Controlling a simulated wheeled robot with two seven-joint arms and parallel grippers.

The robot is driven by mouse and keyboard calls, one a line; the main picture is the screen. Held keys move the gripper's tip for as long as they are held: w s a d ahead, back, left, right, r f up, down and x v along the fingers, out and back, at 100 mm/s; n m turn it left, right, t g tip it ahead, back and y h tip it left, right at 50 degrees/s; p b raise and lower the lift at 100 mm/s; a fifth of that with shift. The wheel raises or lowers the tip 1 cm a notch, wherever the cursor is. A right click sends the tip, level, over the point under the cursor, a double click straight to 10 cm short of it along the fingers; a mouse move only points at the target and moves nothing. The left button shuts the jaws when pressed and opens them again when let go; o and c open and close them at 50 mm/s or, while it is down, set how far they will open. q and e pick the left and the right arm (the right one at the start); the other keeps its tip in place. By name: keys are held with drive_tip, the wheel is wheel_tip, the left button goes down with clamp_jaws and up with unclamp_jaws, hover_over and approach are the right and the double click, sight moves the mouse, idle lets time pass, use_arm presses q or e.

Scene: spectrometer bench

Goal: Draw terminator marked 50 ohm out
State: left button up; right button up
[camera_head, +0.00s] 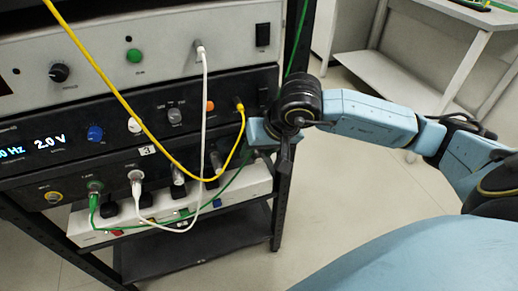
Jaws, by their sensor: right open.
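Stubby metal-and-dark plugs stand out from the front of the lower black unit, one left of centre (178,175) and one further right (215,162). No 50 ohm marking is readable, so I cannot tell which is the terminator. My right gripper (262,143) is open at the right end of the black units, right of both plugs. It hides that end of the panel, and I cannot see whether anything is between its fingers. My left gripper is not in view.
A yellow cable (128,108) droops across the panels and past the plugs to a socket near my right gripper. White (204,100) and green (224,160) cables hang there too. A power strip (255,183) lies below. Floor is clear right of the rack.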

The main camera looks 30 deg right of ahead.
drive_tip(key=shift+c, duration=0.5)
clamp_jaws()
drive_tip(key=shift+s, duration=0.15)
drive_tip(key=shift+s+a+b, duration=0.15)
drive_tip(key=shift+s, duration=0.45)
drive_tip(key=shift+s+a+b, duration=0.15)
drive_tip(key=shift+s, duration=0.4)
